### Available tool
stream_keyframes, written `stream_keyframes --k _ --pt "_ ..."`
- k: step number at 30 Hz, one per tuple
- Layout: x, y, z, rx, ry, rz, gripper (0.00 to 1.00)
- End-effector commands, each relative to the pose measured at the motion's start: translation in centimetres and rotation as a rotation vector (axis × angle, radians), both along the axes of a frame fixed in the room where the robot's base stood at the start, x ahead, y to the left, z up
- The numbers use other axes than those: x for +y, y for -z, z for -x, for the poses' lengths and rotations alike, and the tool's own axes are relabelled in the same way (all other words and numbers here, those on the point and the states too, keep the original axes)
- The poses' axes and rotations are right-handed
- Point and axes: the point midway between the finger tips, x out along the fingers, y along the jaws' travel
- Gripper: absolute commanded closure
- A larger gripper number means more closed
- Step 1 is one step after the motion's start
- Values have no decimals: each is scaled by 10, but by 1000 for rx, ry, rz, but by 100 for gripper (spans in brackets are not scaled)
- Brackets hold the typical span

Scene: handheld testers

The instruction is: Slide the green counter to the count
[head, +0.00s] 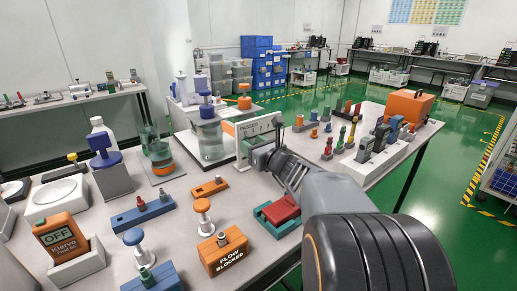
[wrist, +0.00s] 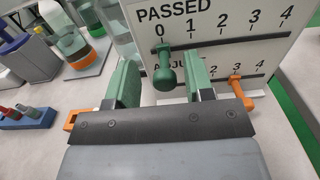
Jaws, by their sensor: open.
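The white board (wrist: 222,28) reads PASSED and has an upper scale from 0 to 4. The green counter (wrist: 165,76) is a knob in the upper slot, at the 0 mark. My gripper (wrist: 160,72) is open, with one green finger to the left of the knob and one to the right, and gaps show on both sides. An orange knob (wrist: 239,92) is in the lower ADJUST slot, near the 3. In the head view my gripper (head: 262,154) is in front of the board (head: 257,128), and the arm hides part of it.
Left of the board stands a glass vessel with a blue top (head: 208,138). A blue block (head: 142,213) with pegs and an orange FLOW BLOCKED block (head: 224,255) stand nearer. A red and green item (head: 280,213) lies beside my arm. Several coloured pegs (head: 338,140) stand right of the board.

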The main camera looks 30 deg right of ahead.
Motion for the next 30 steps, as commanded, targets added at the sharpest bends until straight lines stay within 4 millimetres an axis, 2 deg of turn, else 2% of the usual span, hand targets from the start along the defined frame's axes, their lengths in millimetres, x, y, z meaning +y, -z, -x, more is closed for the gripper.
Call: stream_keyframes --k 5,15,19,24,30 --pt "-4 -2 20 -1 3 1 52" --pt "-14 -3 88 -1 4 2 52" --pt "-16 -2 109 0 4 0 52" --pt "-19 -2 127 -1 2 1 52" --pt "-20 0 135 0 -1 0 52"
